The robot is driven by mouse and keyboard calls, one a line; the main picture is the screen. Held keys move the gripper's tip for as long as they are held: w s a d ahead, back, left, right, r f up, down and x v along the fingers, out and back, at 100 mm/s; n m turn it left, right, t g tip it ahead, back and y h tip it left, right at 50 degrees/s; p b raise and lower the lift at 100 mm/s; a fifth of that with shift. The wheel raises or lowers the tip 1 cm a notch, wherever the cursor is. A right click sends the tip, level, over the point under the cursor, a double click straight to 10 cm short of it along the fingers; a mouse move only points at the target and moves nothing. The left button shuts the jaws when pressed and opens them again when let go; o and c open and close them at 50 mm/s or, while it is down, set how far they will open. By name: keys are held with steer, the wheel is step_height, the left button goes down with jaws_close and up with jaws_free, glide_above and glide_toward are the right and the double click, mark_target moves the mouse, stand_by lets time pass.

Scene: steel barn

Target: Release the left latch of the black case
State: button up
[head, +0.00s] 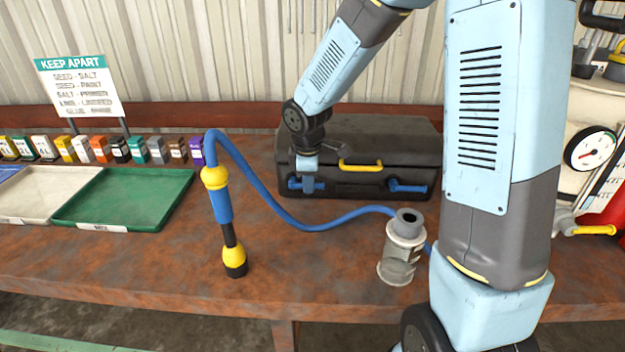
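The black case (385,140) lies closed on the workbench with its front towards me. A yellow handle (360,166) is on its front. The blue left latch (294,184) is at the front left, and the blue right latch (408,187) is at the front right. My gripper (308,185) points down at the case's front left, in front of the left latch, and hides part of it. The fingers are too small to tell whether they are open or shut, or whether they touch the latch.
A blue hose (290,214) curves across the rusty workbench (150,264), with a yellow-and-blue wand (221,205) standing at its left end. A grey jar (398,254) stands in front of the case. Green tray (130,196) and small boxes are left; a gauge (590,149) is right.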

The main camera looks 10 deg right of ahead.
jaws_close()
